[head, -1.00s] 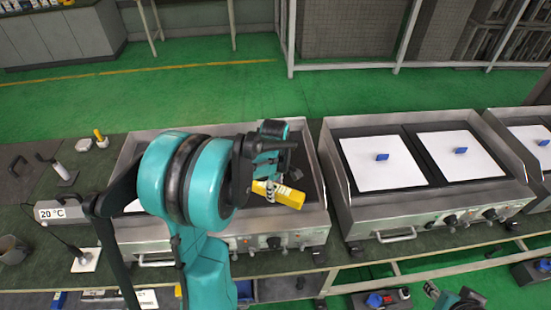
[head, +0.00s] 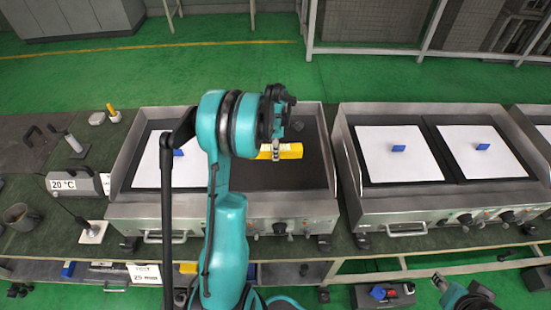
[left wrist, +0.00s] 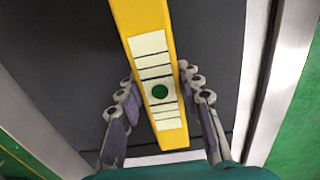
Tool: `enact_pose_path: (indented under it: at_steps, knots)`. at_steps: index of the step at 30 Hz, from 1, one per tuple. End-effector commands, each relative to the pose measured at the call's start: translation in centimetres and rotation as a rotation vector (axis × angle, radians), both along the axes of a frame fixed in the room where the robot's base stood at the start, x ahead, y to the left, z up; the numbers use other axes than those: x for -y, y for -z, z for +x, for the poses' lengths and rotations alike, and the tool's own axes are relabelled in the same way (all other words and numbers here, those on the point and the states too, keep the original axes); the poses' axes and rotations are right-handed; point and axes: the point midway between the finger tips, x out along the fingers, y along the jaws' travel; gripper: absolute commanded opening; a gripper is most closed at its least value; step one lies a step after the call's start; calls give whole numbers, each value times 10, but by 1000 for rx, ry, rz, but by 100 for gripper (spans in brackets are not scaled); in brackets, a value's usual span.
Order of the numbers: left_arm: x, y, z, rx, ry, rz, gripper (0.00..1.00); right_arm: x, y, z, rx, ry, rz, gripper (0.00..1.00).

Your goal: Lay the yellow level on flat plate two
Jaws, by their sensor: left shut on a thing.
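The yellow level (head: 291,151) is held by my left gripper (head: 276,149) over the bare dark plate (head: 265,178) on the right half of the left griddle. In the left wrist view the level (left wrist: 152,60) runs between the two fingers (left wrist: 160,105), with a pale scale and a green round vial on top. The dark plate surface (left wrist: 85,50) lies under it; I cannot tell whether they touch. The left half of that griddle carries a white sheet (head: 185,172) with a blue block, partly hidden by my arm. My right gripper (head: 440,282) shows only partly at the bottom right.
The right griddle (head: 345,165) has two white sheets, each with a blue block (head: 398,148). Raised metal walls edge both griddles. A 20 °C display (head: 63,184), a cup (head: 20,216) and probes stand at left. A lower shelf runs below the front knobs.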

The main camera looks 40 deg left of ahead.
Motion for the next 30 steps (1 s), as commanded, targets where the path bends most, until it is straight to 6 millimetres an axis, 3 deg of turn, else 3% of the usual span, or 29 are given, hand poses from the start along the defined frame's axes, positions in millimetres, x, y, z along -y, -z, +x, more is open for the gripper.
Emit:
enact_pose_path:
  at_steps: [10,22,23,24,30]
  knots:
    - [-1,41,2,0,0,0,0,0,17,0,0,0,0,40]
    - [-1,45,1,0,0,0,0,0,20,0,0,0,0,40]
    - [-1,44,1,0,0,0,43,0,19,0,0,0,0,40]
    - [-1,44,1,0,1,0,54,0,19,0,0,0,0,40]
    - [-1,44,1,0,0,0,56,0,18,0,0,0,0,40]
